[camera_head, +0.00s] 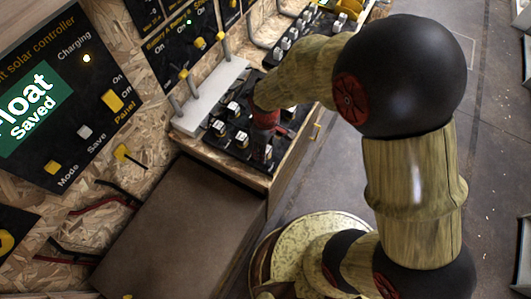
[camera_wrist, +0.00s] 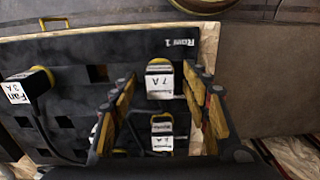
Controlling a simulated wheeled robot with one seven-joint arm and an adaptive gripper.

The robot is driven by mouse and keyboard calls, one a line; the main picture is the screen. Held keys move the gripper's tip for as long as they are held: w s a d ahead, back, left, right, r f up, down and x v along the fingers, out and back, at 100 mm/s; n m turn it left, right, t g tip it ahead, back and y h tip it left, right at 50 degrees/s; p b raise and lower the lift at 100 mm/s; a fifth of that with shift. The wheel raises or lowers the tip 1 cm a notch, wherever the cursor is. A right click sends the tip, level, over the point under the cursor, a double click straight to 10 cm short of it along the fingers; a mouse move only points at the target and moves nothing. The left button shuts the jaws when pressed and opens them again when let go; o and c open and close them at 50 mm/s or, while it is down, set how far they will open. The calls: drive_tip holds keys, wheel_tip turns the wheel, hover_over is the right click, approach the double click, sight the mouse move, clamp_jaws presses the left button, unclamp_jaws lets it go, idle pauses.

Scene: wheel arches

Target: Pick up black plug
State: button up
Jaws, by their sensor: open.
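Several black plugs with white labels stand in the black board (camera_wrist: 75,50). In the wrist view one black plug (camera_wrist: 160,82), labelled 7 A with a yellow ring behind it, is between the fingers of my gripper (camera_wrist: 158,90). A second labelled plug (camera_wrist: 162,132) shows lower down between the fingers. The fingers are apart, and I cannot tell whether they touch either plug. In the head view my gripper (camera_head: 263,140) is over the right side of the board, where it hides some plugs; other plugs (camera_head: 219,128) stand to its left.
A plug labelled Fan 3 A (camera_wrist: 28,86) stands left of my gripper in the wrist view. In the head view a white strip with upright pegs (camera_head: 212,98) lies behind the board. A brown flat surface (camera_head: 175,225) in front is clear. A solar controller panel (camera_head: 60,90) is at left.

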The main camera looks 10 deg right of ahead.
drive_tip(key=c, duration=1.1)
clamp_jaws()
drive_tip(key=shift+r, duration=0.1)
